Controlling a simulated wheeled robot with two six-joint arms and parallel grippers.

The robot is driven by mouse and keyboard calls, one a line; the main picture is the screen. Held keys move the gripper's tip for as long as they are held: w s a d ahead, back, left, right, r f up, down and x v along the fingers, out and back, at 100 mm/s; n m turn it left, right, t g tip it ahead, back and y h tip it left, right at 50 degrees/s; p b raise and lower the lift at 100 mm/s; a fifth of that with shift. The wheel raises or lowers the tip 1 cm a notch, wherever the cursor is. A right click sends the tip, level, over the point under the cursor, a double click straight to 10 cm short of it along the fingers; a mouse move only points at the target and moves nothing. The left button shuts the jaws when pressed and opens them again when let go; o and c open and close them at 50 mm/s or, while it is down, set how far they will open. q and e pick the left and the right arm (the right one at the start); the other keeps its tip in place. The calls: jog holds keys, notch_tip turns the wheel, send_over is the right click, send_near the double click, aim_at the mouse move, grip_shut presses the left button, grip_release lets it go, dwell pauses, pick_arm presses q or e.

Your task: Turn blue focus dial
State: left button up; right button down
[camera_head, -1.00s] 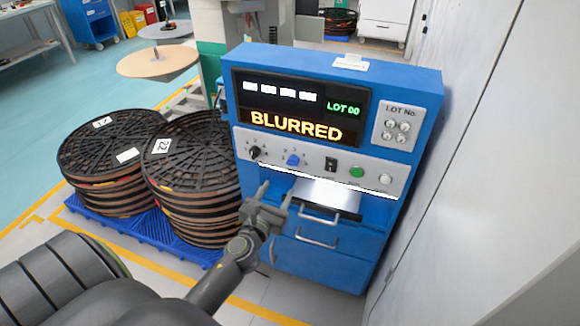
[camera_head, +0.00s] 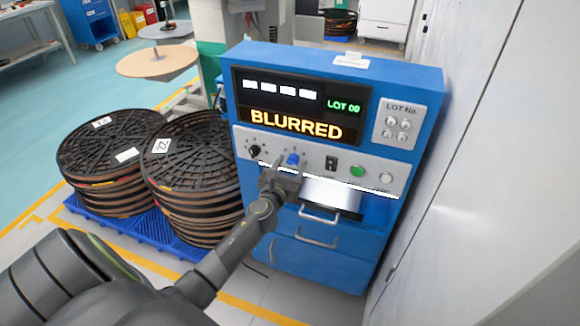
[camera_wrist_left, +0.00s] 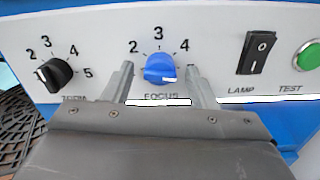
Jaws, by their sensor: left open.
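The blue focus dial (camera_head: 292,159) sits on the grey front panel of the blue machine, below a screen reading BLURRED (camera_head: 296,124). In the left wrist view the dial (camera_wrist_left: 160,69) is labelled FOCUS, with 2, 3 and 4 around it; its white mark is at the lower right. My left gripper (camera_head: 284,164) is in front of the panel at the dial. In the left wrist view its open fingers (camera_wrist_left: 158,84) stand on either side of the dial, with a gap on each side. Whether the fingertips touch the panel cannot be told. My right gripper is not seen.
A black dial (camera_wrist_left: 55,74) is left of the blue one. A lamp switch (camera_wrist_left: 259,52) and green test button (camera_wrist_left: 309,58) are to the right. A drawer handle (camera_head: 318,237) is below. Stacked black reels (camera_head: 104,160) stand left; a white wall (camera_head: 480,180) is close on the right.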

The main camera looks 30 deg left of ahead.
pick_arm(q)
jog(key=c, duration=1)
jog(key=shift+o, duration=0.2)
